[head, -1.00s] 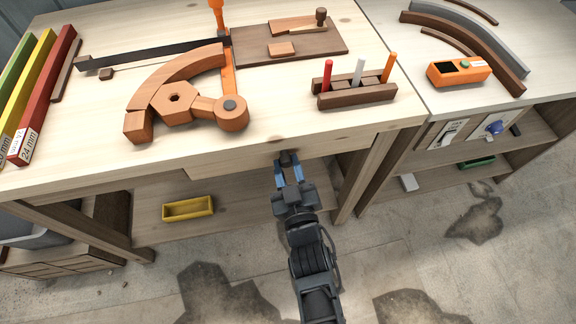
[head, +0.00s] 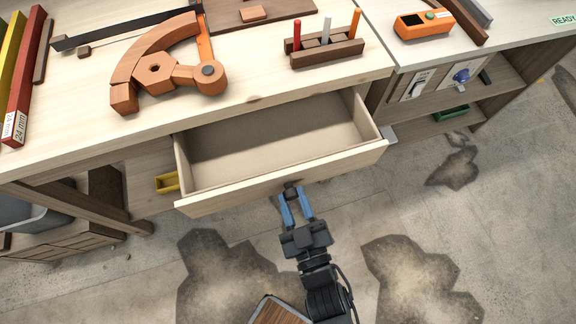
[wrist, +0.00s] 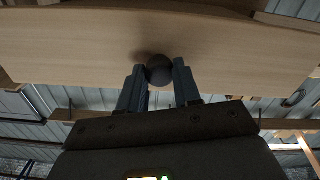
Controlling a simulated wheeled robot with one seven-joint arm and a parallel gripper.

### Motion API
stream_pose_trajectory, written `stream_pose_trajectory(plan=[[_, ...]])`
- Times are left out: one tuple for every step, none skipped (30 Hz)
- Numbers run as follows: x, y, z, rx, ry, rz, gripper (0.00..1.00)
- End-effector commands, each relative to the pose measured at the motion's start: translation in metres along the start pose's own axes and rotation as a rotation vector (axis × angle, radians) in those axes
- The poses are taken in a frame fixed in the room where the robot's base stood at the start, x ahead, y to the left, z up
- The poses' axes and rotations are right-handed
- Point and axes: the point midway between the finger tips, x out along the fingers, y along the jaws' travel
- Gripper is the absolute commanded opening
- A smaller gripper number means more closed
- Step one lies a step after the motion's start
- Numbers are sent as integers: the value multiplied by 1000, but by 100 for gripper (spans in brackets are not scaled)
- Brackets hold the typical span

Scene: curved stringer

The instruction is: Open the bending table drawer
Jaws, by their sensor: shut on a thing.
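The bending table drawer (head: 285,140) is pulled well out from under the table top in the head view, and its inside looks empty. Its pale wooden front panel (head: 335,164) faces me and fills the upper part of the wrist view (wrist: 60,50). My gripper (head: 293,192) is at the middle of the front panel. It is shut on the dark round drawer knob (wrist: 159,70), which shows between the two fingers in the wrist view. The knob is mostly hidden by the fingers in the head view.
The bending table (head: 70,140) carries a curved wooden form (head: 150,60) and a marker holder (head: 325,50). A yellow tray (head: 167,183) sits on the lower shelf, partly hidden by the drawer.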

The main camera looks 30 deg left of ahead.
Motion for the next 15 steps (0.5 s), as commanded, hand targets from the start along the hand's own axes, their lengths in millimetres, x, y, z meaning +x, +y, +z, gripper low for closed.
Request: stream_pose_trajectory(plan=[[-5, 0, 0, 0, -2, -1, 0], [-7, 0, 0, 1, -1, -1, 0], [-9, 0, 0, 1, 0, -1, 0], [-10, 0, 0, 1, 0, -1, 0], [-11, 0, 0, 1, 1, -1, 0], [-12, 0, 0, 1, 1, -1, 0], [-12, 0, 0, 1, 1, -1, 0], [-13, 0, 0, 0, 1, -1, 0], [-13, 0, 0, 0, 2, -1, 0], [-13, 0, 0, 0, 2, -1, 0], [-12, 0, 0, 0, 2, -1, 0], [-12, 0, 0, 0, 2, -1, 0], [-12, 0, 0, 0, 2, -1, 0], [-12, 0, 0, 0, 2, -1, 0], [-12, 0, 0, 0, 2, -1, 0]])
